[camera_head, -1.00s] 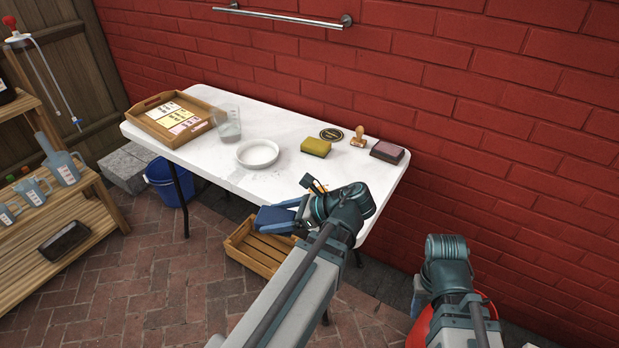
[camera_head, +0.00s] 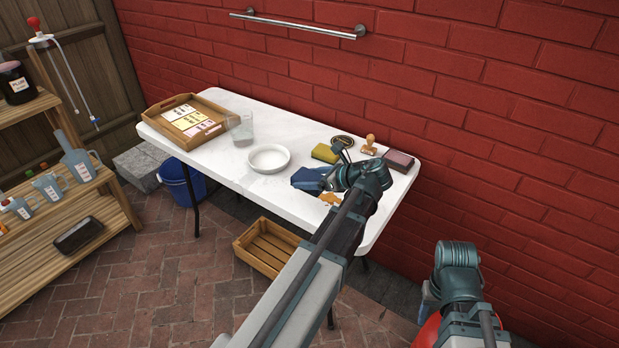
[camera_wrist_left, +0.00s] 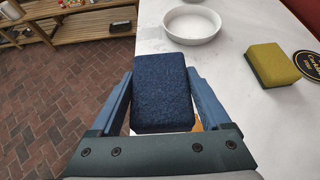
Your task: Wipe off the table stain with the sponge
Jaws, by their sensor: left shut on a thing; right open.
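My left gripper (camera_head: 318,180) is shut on a dark blue sponge (camera_wrist_left: 162,85), a block with a rough, porous face. It is over the right part of the white table; I cannot tell whether the sponge touches the top. An orange-brown stain (camera_head: 330,199) shows on the table near its front edge, just in front of the gripper and partly hidden by my arm. In the left wrist view a bit of the stain (camera_wrist_left: 197,125) shows beside the sponge. My right gripper (camera_head: 427,298) is low at the right, off the table, mostly hidden by its arm, and open.
A yellow sponge with a green pad (camera_head: 325,153) lies just behind the held sponge. A white dish (camera_head: 269,158), a clear jug (camera_head: 241,128), a wooden tray (camera_head: 152,118), a wooden stamp (camera_head: 368,144) and an ink pad (camera_head: 398,160) stand on the table (camera_head: 225,170). A wooden crate (camera_head: 262,250) sits below.

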